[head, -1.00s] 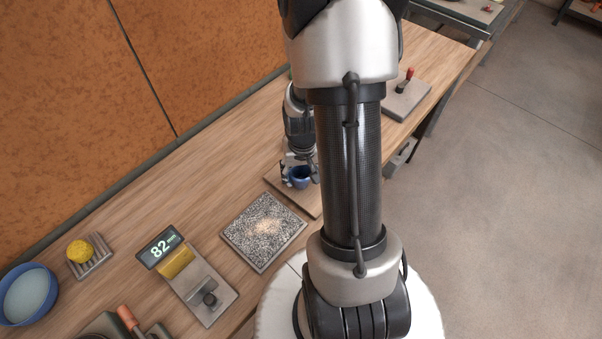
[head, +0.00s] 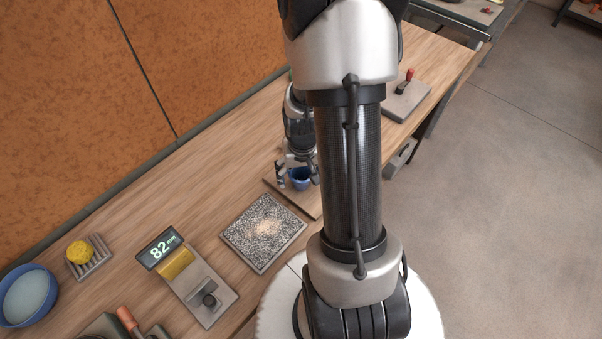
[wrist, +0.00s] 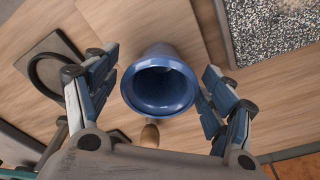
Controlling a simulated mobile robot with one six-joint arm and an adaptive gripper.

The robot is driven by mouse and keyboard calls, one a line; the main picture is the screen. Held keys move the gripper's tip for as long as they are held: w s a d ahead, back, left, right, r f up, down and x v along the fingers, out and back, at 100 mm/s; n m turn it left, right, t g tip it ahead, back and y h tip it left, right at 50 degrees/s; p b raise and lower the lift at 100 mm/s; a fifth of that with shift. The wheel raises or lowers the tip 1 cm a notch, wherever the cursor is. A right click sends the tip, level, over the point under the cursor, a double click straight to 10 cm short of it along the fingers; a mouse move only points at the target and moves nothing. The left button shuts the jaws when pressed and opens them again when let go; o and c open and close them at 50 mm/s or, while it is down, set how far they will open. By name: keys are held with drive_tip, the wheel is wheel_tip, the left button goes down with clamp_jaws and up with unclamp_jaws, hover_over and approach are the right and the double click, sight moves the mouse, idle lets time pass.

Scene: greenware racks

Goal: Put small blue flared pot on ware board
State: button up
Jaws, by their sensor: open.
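The small blue flared pot (head: 300,179) stands upright on a wooden board (head: 292,197), which looks like the ware board. In the wrist view the pot (wrist: 160,82) shows its wide rim and dark, empty inside. My gripper (head: 297,176) is open, with one finger on each side of the pot. In the wrist view there is a clear gap between the pot and each finger of my gripper (wrist: 158,88). My arm hides the right part of the board in the head view.
A speckled square slab (head: 263,231) lies just in front of the board. A gauge reading 82 (head: 160,248), a yellow sponge (head: 79,252) and a blue water bowl (head: 28,296) stand further left. A red-handled tool on a plate (head: 406,95) is at the back right.

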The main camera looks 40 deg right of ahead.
wheel_tip(320, 180, up, 12)
drive_tip(key=s+p, duration=0.1)
drive_tip(key=p, duration=0.3)
drive_tip(key=a+r+n+t, duration=0.2)
drive_tip(key=a+r+n, duration=0.1)
drive_tip(key=a+r, duration=0.8)
drive_tip(key=s+a+r+n+t, duration=0.1)
drive_tip(key=s+a+r+n, duration=0.3)
drive_tip(key=s+a+r, duration=0.4)
drive_tip(key=shift+s+a+y, duration=0.15)
drive_tip(key=shift+a+y, duration=0.25)
drive_tip(key=shift+a, duration=0.25)
drive_tip(key=shift+f+b, duration=0.3)
drive_tip(key=shift+b, duration=0.1)
